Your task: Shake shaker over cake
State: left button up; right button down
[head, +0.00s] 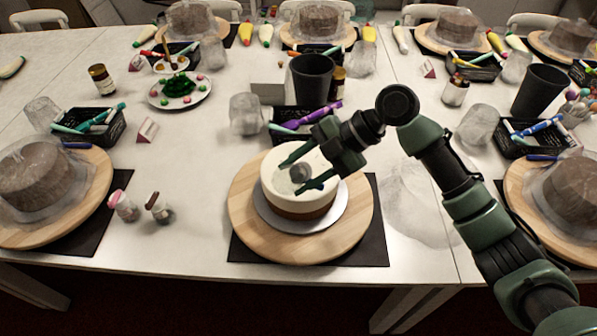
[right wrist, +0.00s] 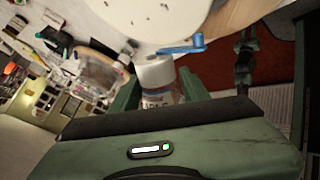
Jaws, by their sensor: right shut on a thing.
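The cake (head: 280,168) has a white top and a brown lower side. It sits on a silver board (head: 297,222) on a round wooden turntable (head: 302,250). My right gripper (head: 305,177) is above the cake, its two fingers pointing left and shut on a small shaker (head: 300,172), which looks grey from above. In the right wrist view the shaker (right wrist: 157,73) has a white cap and a printed label and lies between the fingers. A pale speckled surface (right wrist: 140,20) shows beyond its cap, probably the cake top. My left gripper is not in view.
Covered brown cakes on turntables (head: 88,215) (head: 530,215) stand at both sides. Behind are a black basket (head: 284,136), a black cup (head: 312,80) and a clear glass (head: 245,113).

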jog(key=shift+s+a+r+p, duration=0.1)
jog(key=shift+s+r+p, duration=0.2)
jog(key=shift+r, duration=0.05)
jog(key=shift+w+f+b, duration=0.1)
jog(key=shift+f+b, duration=0.2)
jog(key=shift+w, duration=0.2)
jog(key=shift+w+r+g+y, duration=0.1)
jog(key=shift+w+g+y, duration=0.05)
jog(key=shift+g+y, duration=0.15)
